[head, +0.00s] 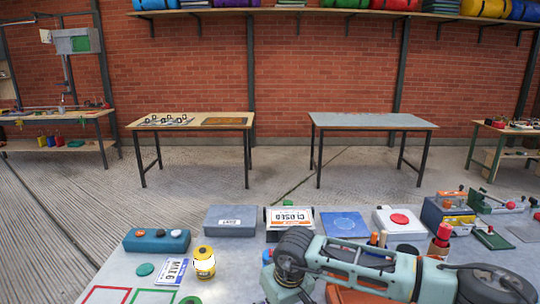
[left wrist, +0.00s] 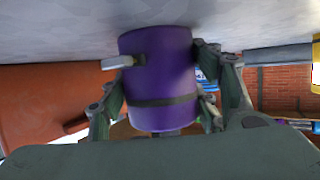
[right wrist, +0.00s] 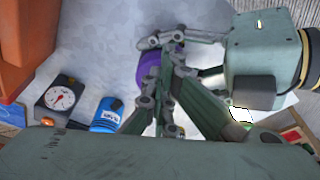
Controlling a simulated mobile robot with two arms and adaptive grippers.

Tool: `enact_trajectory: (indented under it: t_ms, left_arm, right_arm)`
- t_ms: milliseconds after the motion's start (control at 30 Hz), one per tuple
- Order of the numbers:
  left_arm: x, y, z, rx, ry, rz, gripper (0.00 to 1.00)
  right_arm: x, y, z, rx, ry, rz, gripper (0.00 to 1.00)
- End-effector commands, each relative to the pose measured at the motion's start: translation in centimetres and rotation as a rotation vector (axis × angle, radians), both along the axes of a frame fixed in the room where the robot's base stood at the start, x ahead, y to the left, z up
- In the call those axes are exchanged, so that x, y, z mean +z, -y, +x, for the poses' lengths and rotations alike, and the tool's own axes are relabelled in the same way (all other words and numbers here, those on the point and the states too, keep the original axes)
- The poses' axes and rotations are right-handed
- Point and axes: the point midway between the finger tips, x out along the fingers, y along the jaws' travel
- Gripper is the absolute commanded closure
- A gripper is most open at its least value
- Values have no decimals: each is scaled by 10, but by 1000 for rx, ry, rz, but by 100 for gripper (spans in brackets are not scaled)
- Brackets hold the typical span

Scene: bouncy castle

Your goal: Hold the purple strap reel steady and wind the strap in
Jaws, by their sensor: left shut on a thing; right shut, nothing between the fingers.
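The purple strap reel (left wrist: 160,80) is a purple cylinder with a dark band round it, between the fingers of my left gripper (left wrist: 160,88) in the left wrist view. A pale stub (left wrist: 118,62) sticks out from its side. In the right wrist view only a strip of the reel (right wrist: 152,66) shows behind fingers. My right gripper (right wrist: 168,85) is shut and empty, very close in front of the reel; I cannot tell whether it touches it. My left gripper reaches in from the right there. The reel is hidden in the head view. I cannot make out a loose strap.
A dial gauge (right wrist: 60,97) and a blue can (right wrist: 107,115) stand left of the grippers in the right wrist view. My arm crosses the front right.

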Motion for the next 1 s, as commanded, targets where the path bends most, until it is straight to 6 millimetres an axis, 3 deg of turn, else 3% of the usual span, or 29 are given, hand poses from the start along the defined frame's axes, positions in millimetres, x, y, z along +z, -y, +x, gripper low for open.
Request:
enact_trajectory:
  t_ms: [1000]
  left_arm:
    - [2,3,-1,-5,1,-7,85]
  right_arm:
    - [-4,-7,-4,1,-6,-2,100]
